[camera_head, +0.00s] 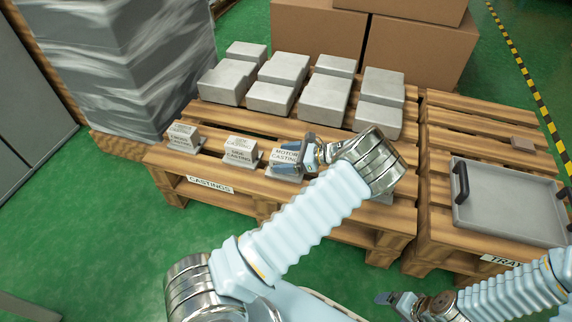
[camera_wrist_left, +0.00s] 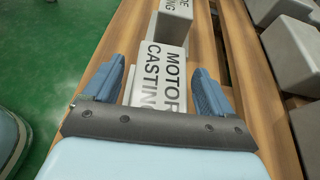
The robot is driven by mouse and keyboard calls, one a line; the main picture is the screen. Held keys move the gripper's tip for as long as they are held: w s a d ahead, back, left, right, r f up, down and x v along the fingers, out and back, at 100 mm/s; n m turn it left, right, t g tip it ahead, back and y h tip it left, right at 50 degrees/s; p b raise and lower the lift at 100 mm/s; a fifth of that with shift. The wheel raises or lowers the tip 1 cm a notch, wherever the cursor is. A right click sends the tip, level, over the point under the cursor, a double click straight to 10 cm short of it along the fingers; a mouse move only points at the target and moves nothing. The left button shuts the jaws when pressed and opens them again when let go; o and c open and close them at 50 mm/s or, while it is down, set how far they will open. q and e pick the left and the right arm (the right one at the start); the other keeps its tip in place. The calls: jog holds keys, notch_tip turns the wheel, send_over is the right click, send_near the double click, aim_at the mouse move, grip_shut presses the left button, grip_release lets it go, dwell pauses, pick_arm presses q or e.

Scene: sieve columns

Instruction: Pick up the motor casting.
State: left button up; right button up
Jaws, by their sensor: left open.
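The motor casting (camera_head: 285,157) is a grey block labelled "MOTOR CASTING" near the front edge of the wooden pallet marked "CASTINGS" (camera_head: 222,197). It also shows in the left wrist view (camera_wrist_left: 160,65). My left gripper (camera_head: 303,158) is open at the casting's right side in the head view. In the left wrist view the two blue fingers (camera_wrist_left: 157,88) stand on either side of the block's near part, with visible gaps; the block's near end is hidden by the gripper body. My right gripper (camera_head: 393,299) is low at the bottom right; its opening is unclear.
Two other labelled castings (camera_head: 240,150) (camera_head: 182,137) stand left of it in the row. Several grey blocks (camera_head: 325,98) fill the pallet's back. A grey tray (camera_head: 507,205) with black handles lies on the right pallet. Cardboard boxes (camera_head: 420,50) and a wrapped stack (camera_head: 125,60) stand behind.

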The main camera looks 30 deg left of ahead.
pick_arm(q)
jog(key=shift+c, duration=0.3)
jog(key=c, duration=1.4)
jog(key=shift+r, duration=0.1)
jog(key=shift+c, duration=0.2)
